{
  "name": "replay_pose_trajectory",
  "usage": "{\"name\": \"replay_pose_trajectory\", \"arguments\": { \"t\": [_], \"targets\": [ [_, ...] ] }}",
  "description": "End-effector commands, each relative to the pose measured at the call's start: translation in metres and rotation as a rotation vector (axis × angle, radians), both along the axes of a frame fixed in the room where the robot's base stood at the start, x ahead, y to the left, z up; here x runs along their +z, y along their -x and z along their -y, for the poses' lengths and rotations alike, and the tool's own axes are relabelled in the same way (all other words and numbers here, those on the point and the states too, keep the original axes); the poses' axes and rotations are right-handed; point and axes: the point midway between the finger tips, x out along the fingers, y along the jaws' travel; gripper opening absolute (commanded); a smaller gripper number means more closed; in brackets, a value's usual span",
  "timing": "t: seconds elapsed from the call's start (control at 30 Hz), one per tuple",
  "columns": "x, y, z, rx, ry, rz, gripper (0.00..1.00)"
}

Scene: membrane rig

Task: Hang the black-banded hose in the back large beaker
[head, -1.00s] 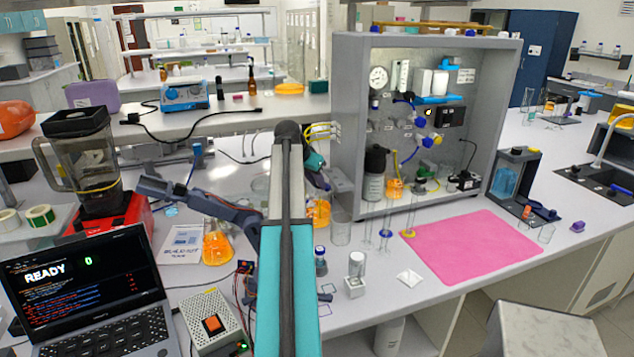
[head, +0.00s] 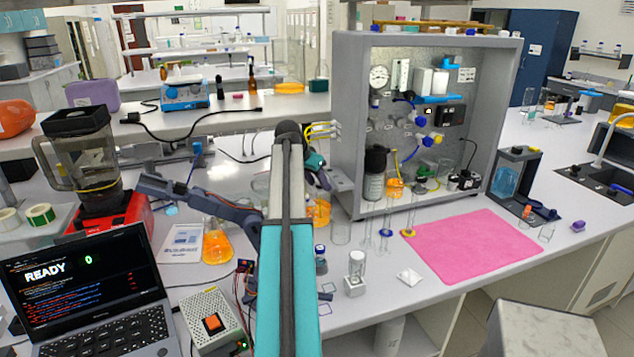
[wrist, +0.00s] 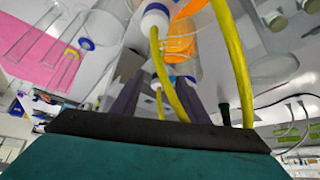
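Yellow hoses (head: 322,131) show beside the left wall of the rig, partly behind my arm. In the wrist view two yellow hoses (wrist: 233,60) pass close by my gripper (wrist: 165,88). Its dark fingers stand apart, with a thin yellow hose end between or behind them; I see no firm hold. I cannot make out a black band on any hose. A beaker with orange liquid (head: 322,212) stands below my gripper, partly hidden by my arm. A clear beaker (head: 262,187) shows partly behind the arm. A clear beaker (wrist: 272,68) also shows in the wrist view.
The grey rig cabinet (head: 345,110) stands right of my gripper. A clear beaker (head: 342,233) and slender glassware (head: 386,240) stand before it. An orange flask (head: 217,245) stands left of my arm. The pink mat (head: 475,245) is clear.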

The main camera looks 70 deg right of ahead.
Motion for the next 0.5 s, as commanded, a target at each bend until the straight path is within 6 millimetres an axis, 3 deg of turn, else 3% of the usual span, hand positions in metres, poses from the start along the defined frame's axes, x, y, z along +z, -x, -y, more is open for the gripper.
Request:
{"name": "replay_pose_trajectory", "arguments": {
  "t": [0.27, 0.5],
  "targets": [
    [0.003, 0.000, -0.002, 0.000, 0.001, 0.000, 0.41],
    [0.018, -0.003, -0.011, 0.001, 0.002, 0.000, 0.41]
  ]
}}
